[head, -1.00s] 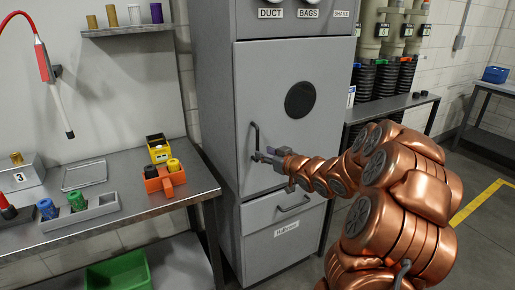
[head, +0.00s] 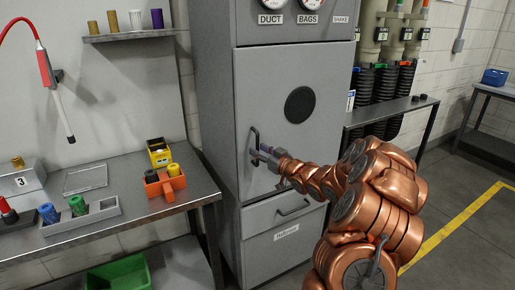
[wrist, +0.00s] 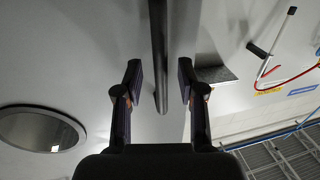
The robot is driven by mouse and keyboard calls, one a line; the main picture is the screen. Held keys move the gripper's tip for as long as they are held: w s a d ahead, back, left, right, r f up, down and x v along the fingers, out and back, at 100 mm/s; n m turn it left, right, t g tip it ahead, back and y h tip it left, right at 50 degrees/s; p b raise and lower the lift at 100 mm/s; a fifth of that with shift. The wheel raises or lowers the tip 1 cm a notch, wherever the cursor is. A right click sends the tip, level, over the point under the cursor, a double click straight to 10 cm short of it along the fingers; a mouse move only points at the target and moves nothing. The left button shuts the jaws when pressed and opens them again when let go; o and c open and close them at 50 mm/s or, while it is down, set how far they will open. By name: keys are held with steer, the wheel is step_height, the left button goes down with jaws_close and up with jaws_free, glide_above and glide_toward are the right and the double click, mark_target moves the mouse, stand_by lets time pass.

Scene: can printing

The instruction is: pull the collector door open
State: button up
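The grey collector door (head: 300,140) with a round black disc is in the middle of the head view and looks shut, flush with its cabinet. Its dark upright handle (head: 254,141) is near the left edge. My gripper (head: 261,155) is at the handle's lower half. In the wrist view, the handle bar (wrist: 159,55) runs down between the two fingers of my gripper (wrist: 160,85). The fingers are apart, with a visible gap on each side of the bar. Contact with the bar does not show.
A drawer (head: 283,212) with its own handle sits below the door. A metal workbench (head: 130,215) with bins and coloured cans stands close at the left. A narrow shelf (head: 390,110) with dark hoses is at the right. Open floor lies at the right.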

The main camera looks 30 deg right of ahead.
steer(key=shift+w+a, duration=0.15)
steer(key=shift+w, duration=0.6)
steer(key=shift+c, duration=0.2)
jaws_close()
